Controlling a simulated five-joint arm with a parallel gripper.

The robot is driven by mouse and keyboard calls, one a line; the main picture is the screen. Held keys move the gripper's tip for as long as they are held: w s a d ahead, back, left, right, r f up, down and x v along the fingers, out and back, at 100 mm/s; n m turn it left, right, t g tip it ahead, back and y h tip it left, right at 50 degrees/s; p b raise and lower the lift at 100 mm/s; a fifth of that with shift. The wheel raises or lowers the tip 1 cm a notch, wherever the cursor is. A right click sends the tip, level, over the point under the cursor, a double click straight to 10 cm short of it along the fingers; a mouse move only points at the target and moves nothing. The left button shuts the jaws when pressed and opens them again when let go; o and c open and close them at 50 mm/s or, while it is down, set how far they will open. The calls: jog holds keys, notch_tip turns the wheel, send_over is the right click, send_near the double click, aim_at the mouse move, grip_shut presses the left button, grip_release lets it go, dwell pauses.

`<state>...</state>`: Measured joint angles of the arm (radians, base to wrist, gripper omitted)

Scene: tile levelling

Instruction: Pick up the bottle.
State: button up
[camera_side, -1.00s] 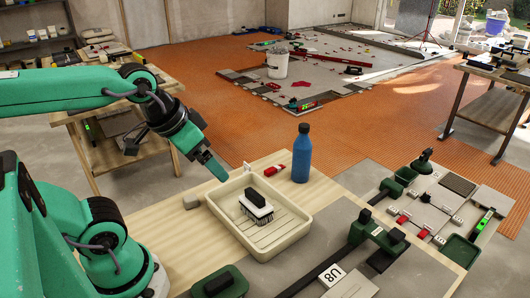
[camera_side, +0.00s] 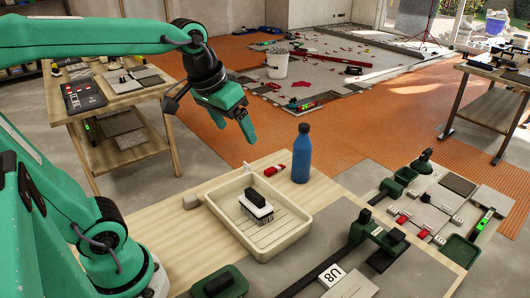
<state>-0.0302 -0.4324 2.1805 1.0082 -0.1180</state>
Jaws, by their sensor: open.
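The blue bottle (camera_side: 302,156) with a dark cap stands upright near the back edge of the wooden table, behind the right part of the cream tray. My green gripper (camera_side: 234,133) hangs in the air to the left of the bottle and above the back left of the tray. Its jaws are open, with two fingers pointing down and nothing between them. It is clearly apart from the bottle.
The cream tray (camera_side: 225,233) holds a black-and-white brush (camera_side: 256,206). Green-and-black tools (camera_side: 378,238) lie at the front right.

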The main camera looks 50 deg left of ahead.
jog(key=w+a+r+n+g, duration=0.1)
jog(key=w+n, duration=0.1)
jog(key=w, duration=0.5)
jog(key=n+g, duration=0.3)
jog(key=n, duration=0.1)
send_over(303, 138)
jog(key=a, duration=0.1)
jog(key=f, duration=0.9)
jog(key=shift+w+f, duration=0.2)
jog(key=shift+f, duration=0.15)
jog(key=shift+w+a+f, duration=0.1)
jog(key=shift+w+f, duration=0.2)
jog(key=shift+f, duration=4)
grip_shut()
jog(key=shift+r, duration=0.1)
jog(key=shift+r, duration=0.15)
